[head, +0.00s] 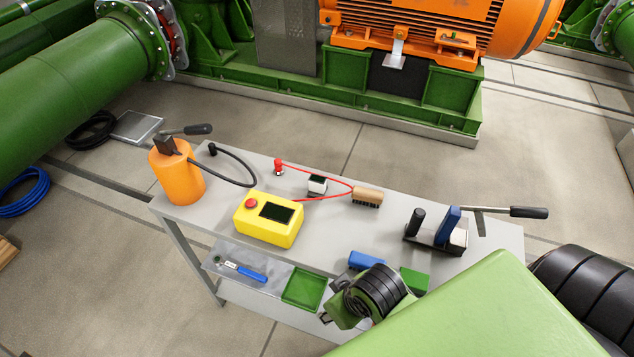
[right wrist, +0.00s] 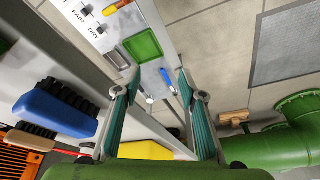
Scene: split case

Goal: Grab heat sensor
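No object is labelled as the heat sensor, so I cannot tell for certain which it is. A yellow box (head: 268,222) with a red button and dark screen sits on the grey table; its yellow edge shows in the right wrist view (right wrist: 145,150). A small white block with a dark top (head: 317,184) stands behind it, near a red cable. My right gripper (right wrist: 158,82) is open with nothing between its fingers, above the table's front side. In the head view its fingers are largely hidden by my arm. My left gripper is not in view.
A lower shelf carries a green tray (head: 303,288) and a blue-handled tool (head: 250,273). Green pipes lie left.

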